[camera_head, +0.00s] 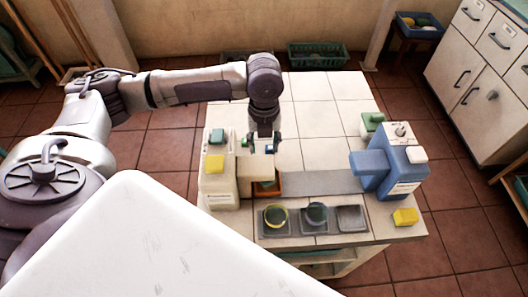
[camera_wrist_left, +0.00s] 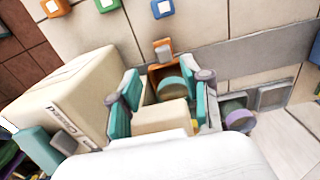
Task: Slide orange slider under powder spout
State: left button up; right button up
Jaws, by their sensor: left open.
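The orange slider (camera_head: 268,187) is an open tray at the left end of a grey track, beside the cream machine (camera_head: 222,172). In the left wrist view the slider (camera_wrist_left: 154,77) holds a teal round cup (camera_wrist_left: 171,87) and has an upright tab (camera_wrist_left: 163,50). The cream machine's boxy spout (camera_head: 252,170) partly covers it. The blue machine (camera_head: 400,172) has a spout (camera_head: 370,168) over the track's right end. I cannot read which one is for powder. My left gripper (camera_head: 262,148) is open above the cream spout; its teal fingers (camera_wrist_left: 167,92) flank that beige block. My right gripper is not visible.
The grey track (camera_head: 320,182) between the machines looks clear. A third pad (camera_head: 351,218) is empty. A yellow block (camera_head: 405,217) sits at the front right. The table's back is mostly free.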

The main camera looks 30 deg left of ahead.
pick_arm(q)
notch_tip(320, 180, up, 6)
dwell(0.7)
